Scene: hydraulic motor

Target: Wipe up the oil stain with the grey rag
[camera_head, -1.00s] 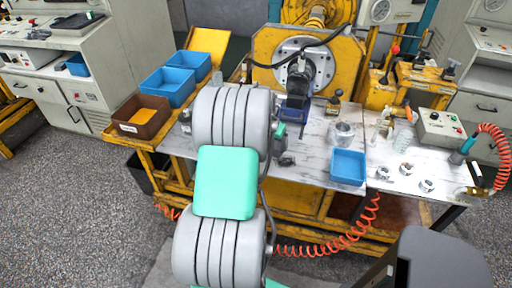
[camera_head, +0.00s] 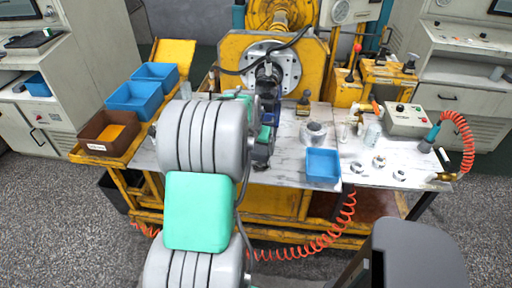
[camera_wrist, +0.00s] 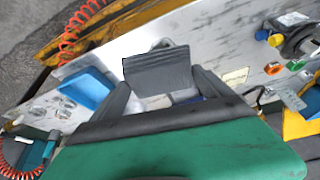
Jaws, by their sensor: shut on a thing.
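The dark grey rag (camera_wrist: 158,72) is in the middle of the wrist view, between the two dark fingers of my gripper (camera_wrist: 162,90). My gripper is shut on it and holds it over the light worktable (camera_wrist: 225,45). In the head view my arm covers most of the gripper, and I cannot make out the rag there. Dark smudges show on the table in the wrist view, but I cannot tell which is the oil stain; it may be hidden behind my arm or the rag.
A blue bin (camera_head: 322,165) stands on the table, with metal rings (camera_head: 379,161) to its right. A control box (camera_head: 408,119) and an orange coiled hose (camera_head: 458,130) are at the right. Blue and brown bins (camera_head: 108,132) stand at the left. The yellow machine (camera_head: 315,60) rises behind.

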